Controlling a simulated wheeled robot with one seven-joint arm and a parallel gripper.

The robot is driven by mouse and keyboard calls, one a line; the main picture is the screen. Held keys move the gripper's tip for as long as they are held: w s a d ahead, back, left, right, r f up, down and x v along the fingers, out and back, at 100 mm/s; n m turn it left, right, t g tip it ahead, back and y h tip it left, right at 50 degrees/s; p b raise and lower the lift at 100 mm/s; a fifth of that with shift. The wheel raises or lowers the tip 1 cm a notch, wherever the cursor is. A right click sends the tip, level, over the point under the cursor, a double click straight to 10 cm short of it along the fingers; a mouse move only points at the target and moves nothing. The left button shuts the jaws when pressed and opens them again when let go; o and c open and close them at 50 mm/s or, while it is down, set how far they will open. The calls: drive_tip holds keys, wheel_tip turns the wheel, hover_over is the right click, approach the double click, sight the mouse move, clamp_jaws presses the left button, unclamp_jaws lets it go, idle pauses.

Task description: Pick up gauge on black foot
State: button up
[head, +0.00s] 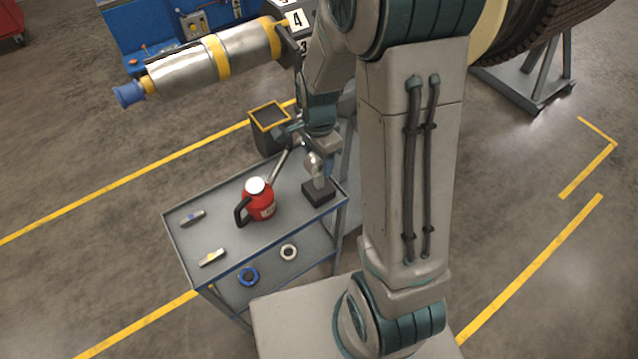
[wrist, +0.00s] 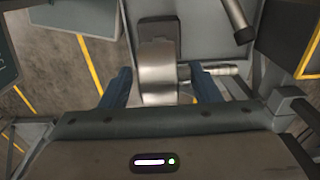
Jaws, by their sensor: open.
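The gauge (head: 319,181) is a grey metal piece standing upright on a square black foot (head: 320,194), near the right end of the cart top. My gripper (head: 316,154) is just above it in the head view, and my arm hides part of that area. In the wrist view the gauge (wrist: 157,72) shows as a shiny grey body between the two blue fingers of my gripper (wrist: 160,88), with its dark foot (wrist: 160,28) beyond. The fingers are apart, with gaps visible on both sides of the gauge.
A red oil can (head: 262,205) with a long spout stands left of the gauge on the grey cart (head: 225,238). A yellow-rimmed bin (head: 256,121) stands behind.

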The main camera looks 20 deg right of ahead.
drive_tip(key=shift+f, duration=0.3)
clamp_jaws()
drive_tip(key=shift+r, duration=0.1)
idle(1.2)
